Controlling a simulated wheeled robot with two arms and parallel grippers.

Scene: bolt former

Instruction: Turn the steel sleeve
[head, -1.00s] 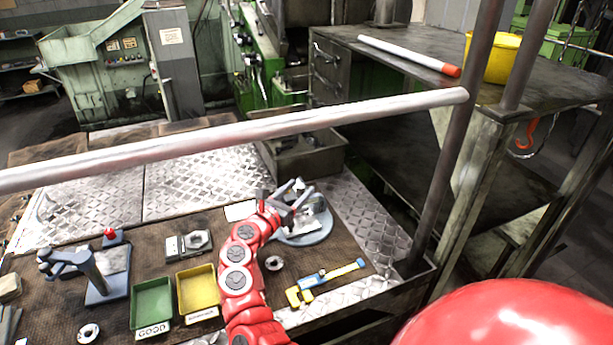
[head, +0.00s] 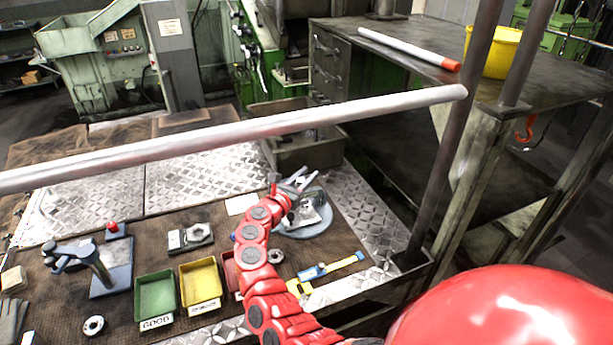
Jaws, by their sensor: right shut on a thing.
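My right gripper (head: 299,183) is at the end of the red arm, over the back left part of a round blue-grey base (head: 322,228) in the head view. A grey metal part sits on that base, partly behind the gripper. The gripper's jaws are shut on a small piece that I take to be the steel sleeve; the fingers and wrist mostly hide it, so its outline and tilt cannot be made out. My left gripper is not in view.
A steel ring (head: 275,256) and a yellow-and-blue caliper (head: 330,269) lie near the arm. Green (head: 157,296), yellow (head: 200,283) and red (head: 230,272) bins stand left of it. A pale rail (head: 230,137) crosses above the bench.

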